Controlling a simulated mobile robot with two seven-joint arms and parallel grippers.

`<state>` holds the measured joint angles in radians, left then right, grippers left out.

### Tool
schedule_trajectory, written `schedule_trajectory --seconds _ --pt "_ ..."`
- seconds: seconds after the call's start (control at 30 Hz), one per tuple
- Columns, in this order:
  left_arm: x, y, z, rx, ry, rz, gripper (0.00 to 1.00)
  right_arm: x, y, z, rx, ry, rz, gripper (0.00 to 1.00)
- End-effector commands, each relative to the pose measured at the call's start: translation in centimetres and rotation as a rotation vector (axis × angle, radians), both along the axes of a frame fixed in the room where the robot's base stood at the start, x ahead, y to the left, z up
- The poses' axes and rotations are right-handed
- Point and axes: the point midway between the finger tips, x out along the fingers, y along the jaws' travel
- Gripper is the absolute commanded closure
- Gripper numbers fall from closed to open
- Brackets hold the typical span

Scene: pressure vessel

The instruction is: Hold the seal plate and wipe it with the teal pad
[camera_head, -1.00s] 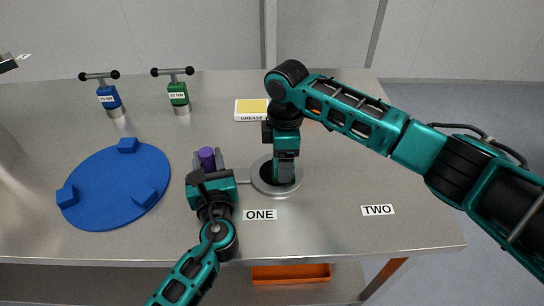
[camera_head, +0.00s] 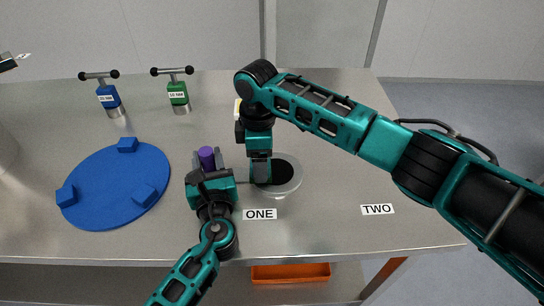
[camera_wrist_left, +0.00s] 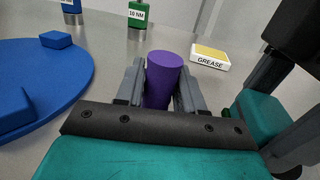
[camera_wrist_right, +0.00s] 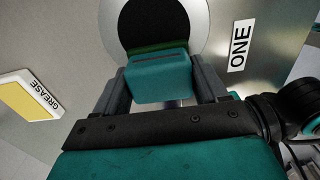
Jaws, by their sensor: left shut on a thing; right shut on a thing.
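The seal plate (camera_head: 294,181), a grey ring around a black disc, is in the middle of the head view. A thin rod runs from it toward my left gripper (camera_head: 207,162). That gripper is shut on a purple cylindrical handle (camera_wrist_left: 163,80), upright between its fingers. My right gripper (camera_head: 261,172) points down at the left part of the plate. It is shut on the teal pad (camera_wrist_right: 160,76), best seen in the right wrist view, where the pad overlaps the edge of the black disc (camera_wrist_right: 152,22). I cannot tell whether the pad touches the plate.
A round blue fixture (camera_head: 105,200) with raised blocks lies at the left. Blue (camera_head: 109,97) and green (camera_head: 178,94) torque tools stand behind. The grease box (camera_wrist_right: 28,97) is at the back. Labels ONE (camera_head: 260,214) and TWO (camera_head: 377,209) mark the front; the table is clear near TWO.

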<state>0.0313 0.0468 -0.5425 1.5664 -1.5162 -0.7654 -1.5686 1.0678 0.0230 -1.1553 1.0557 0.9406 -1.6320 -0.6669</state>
Motion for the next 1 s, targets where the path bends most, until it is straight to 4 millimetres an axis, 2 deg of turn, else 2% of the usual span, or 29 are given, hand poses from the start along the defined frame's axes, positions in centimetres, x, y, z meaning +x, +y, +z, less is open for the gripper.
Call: schedule_trajectory --seconds 0.03,0.1,0.6,0.8,1.0 --pt "0.0 0.0 0.0 0.0 0.0 -0.001 0.99 0.1 -0.1 0.3 0.0 -0.001 -0.002 0.56" --pt "0.0 0.0 0.0 0.0 0.0 0.0 0.99 0.1 -0.1 2.4 0.002 -0.005 -0.001 0.56" --pt "0.0 0.0 0.0 0.0 0.0 0.0 0.99 0.1 -0.2 6.8 0.001 -0.003 -0.001 0.56" --pt "0.0 0.0 0.0 0.0 0.0 0.0 0.99 0.0 -0.2 8.1 0.0 -0.002 -0.001 0.56" --pt "0.0 0.0 0.0 0.0 0.0 0.0 0.99 0.0 -0.2 8.2 -0.001 -0.001 -0.001 0.56"
